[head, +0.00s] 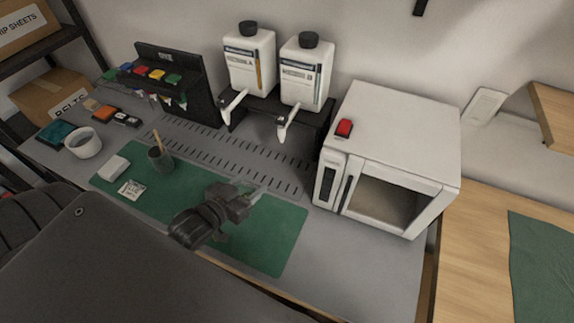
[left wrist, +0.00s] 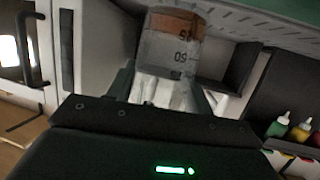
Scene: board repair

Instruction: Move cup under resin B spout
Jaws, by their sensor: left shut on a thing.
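My left gripper (head: 246,200) is over the right part of the green mat, in front of the dispensers. In the left wrist view it is shut on a clear cup (left wrist: 168,55) with printed graduation marks and an amber band at one end. In the head view the cup is hard to make out. The resin B dispenser (head: 303,76) is the right white bottle with a black cap. Its white spout (head: 287,122) hangs beyond my gripper, apart from it. The resin A dispenser (head: 248,60) stands to its left. My right gripper is not seen.
A white oven (head: 395,130) with a red button stands right of the dispensers. The green mat (head: 275,245) holds a dark cup with a stick (head: 160,157) at left. A white bowl (head: 83,144) and a black bottle rack (head: 200,98) are further left.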

